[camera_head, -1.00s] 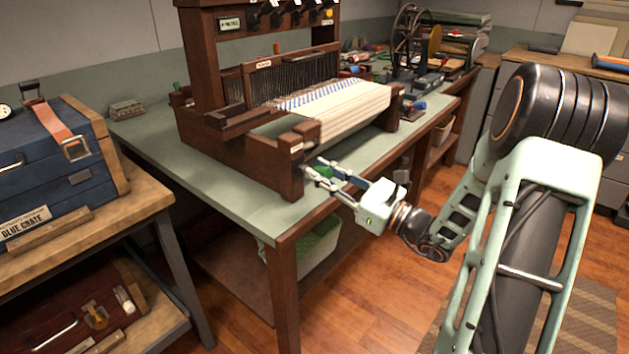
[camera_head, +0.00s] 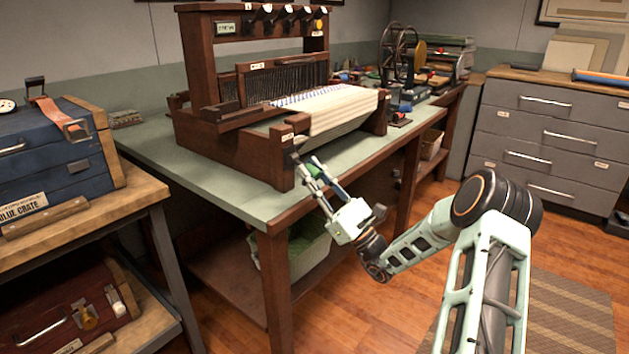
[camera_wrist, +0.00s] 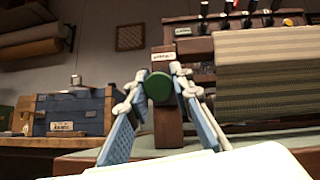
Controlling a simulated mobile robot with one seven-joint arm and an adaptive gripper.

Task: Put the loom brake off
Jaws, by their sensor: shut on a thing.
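The wooden loom (camera_head: 262,150) stands on the green-topped bench, with striped cloth (camera_head: 345,108) at its front. A dark wooden post (camera_head: 284,158) with a small white label forms its near front corner. In the wrist view a round green knob (camera_wrist: 158,87) sits in front of this post, between the fingertips of my gripper (camera_wrist: 157,82). My gripper (camera_head: 309,168) reaches the post from the front right and is shut on the knob. The fingers hide the lever behind the knob, so its angle is unclear.
The bench (camera_head: 225,185) has a clear strip in front of the loom. A spinning wheel (camera_head: 403,55) stands farther back. A blue crate (camera_head: 55,160) sits on the left shelf. Floor is open at the right.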

